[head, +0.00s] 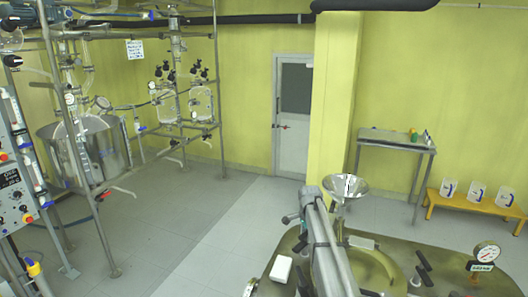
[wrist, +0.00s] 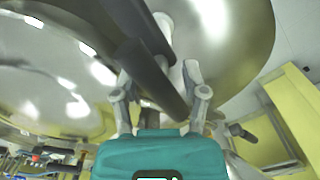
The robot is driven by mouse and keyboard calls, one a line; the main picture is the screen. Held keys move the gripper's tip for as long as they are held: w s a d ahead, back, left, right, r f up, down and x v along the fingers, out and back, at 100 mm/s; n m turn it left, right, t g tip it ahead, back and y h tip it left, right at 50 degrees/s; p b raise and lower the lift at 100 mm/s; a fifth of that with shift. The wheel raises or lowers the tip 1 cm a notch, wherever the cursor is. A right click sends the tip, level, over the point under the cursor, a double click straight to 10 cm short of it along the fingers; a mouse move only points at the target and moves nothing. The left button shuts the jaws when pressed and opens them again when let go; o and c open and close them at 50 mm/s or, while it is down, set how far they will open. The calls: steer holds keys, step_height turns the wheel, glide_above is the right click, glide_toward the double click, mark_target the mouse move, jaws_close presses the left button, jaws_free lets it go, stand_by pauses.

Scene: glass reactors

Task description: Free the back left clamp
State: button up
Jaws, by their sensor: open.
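In the wrist view, my gripper (wrist: 158,82) is open, with its two grey fingers apart above its teal body. A dark bar-shaped clamp handle (wrist: 150,65) runs diagonally between the fingers. I cannot tell whether a finger touches it, and which clamp it belongs to is not clear. In the head view, the olive vessel top (head: 275,268) lies at the bottom right, with several black clamp handles, one of them at the right (head: 422,258). A grey arm-like part (head: 325,250) crosses the vessel's left side and hides part of it. My gripper is not clear there.
A metal funnel (head: 345,187) and a pressure gauge (head: 487,253) stand on the vessel. A white block (head: 281,269) lies at its left. Shiny rounded metal (wrist: 50,80) fills the wrist view's left. A glass reactor frame (head: 105,235) stands left; the floor between is clear.

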steer(key=shift+r+p, duration=3.95)
steer(key=shift+r, duration=0.3)
steer(key=shift+r, duration=0.2)
steer(key=shift+r+p, duration=0.25)
steer(key=shift+p, duration=0.2)
steer(key=shift+f, duration=0.1)
